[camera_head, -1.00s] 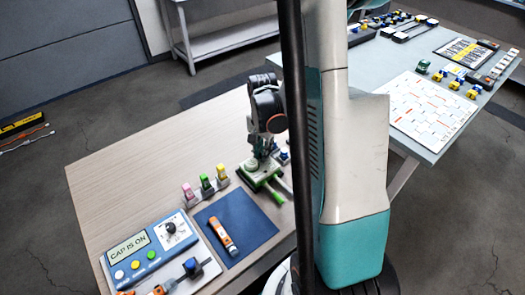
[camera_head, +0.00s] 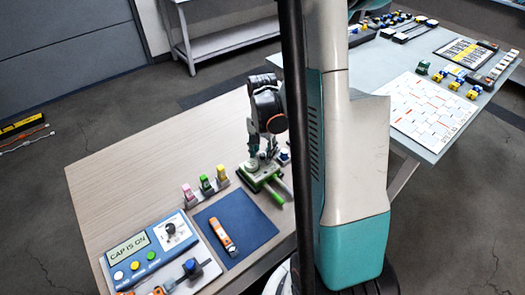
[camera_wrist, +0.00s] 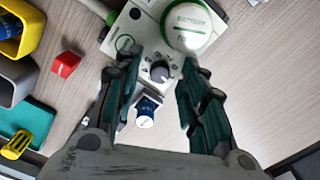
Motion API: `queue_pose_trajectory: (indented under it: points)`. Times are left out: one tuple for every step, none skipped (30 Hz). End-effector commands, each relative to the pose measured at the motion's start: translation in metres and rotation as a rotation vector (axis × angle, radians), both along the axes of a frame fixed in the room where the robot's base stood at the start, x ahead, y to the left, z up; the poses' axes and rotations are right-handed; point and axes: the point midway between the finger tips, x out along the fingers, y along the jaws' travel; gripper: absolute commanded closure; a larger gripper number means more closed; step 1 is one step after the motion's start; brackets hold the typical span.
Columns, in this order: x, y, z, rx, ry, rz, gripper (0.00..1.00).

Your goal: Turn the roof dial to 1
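The dial (camera_wrist: 160,71) is a small dark grey knob on the top of a white and green device (camera_wrist: 140,22), which also shows in the head view (camera_head: 262,178). Marks ring the knob; I cannot read which one it points at. My gripper (camera_wrist: 160,62) is open, one dark green finger on each side of the knob. The fingers look apart from it, though their height over it is unclear. In the head view my gripper (camera_head: 262,156) is low over the device, and the dial is hidden there.
A blue cylinder (camera_wrist: 147,106) is below the dial. A red block (camera_wrist: 66,64) and bins stand left. A blue panel (camera_head: 146,252) reads "CAP IS ON". The table's back left is clear.

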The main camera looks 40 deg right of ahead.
Motion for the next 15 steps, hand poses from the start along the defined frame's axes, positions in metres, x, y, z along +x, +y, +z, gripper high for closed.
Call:
queue_pose_trajectory:
  points:
    - [0.0, 0.0, 0.0, 0.0, 0.0, 0.0, 0.62]
    - [0.0, 0.0, 0.0, 0.0, 0.0, 0.0, 0.62]
    - [0.0, 0.0, 0.0, 0.0, 0.0, 0.0, 0.62]
    - [0.0, 0.0, 0.0, 0.0, 0.0, 0.0, 0.62]
    - [0.0, 0.0, 0.0, 0.0, 0.0, 0.0, 0.62]
    - [0.0, 0.0, 0.001, 0.0, 0.0, 0.0, 0.62]
    - [0.0, 0.0, 0.001, 0.0, 0.0, 0.0, 0.62]
    - [0.0, 0.0, 0.003, 0.0, 0.0, 0.0, 0.62]
    - [0.0, 0.0, 0.005, 0.0, 0.0, 0.0, 0.62]
    - [0.0, 0.0, 0.007, 0.0, 0.0, 0.0, 0.62]
    - [-0.001, 0.0, 0.011, 0.0, 0.0, 0.0, 0.62]
    - [0.0, 0.0, 0.015, 0.0, 0.0, 0.0, 0.62]
    - [0.0, 0.0, 0.019, 0.0, 0.0, 0.0, 0.62]
    - [-0.001, 0.0, 0.024, 0.0, 0.0, 0.0, 0.62]
    - [-0.001, 0.0, 0.031, 0.0, 0.0, 0.0, 0.62]
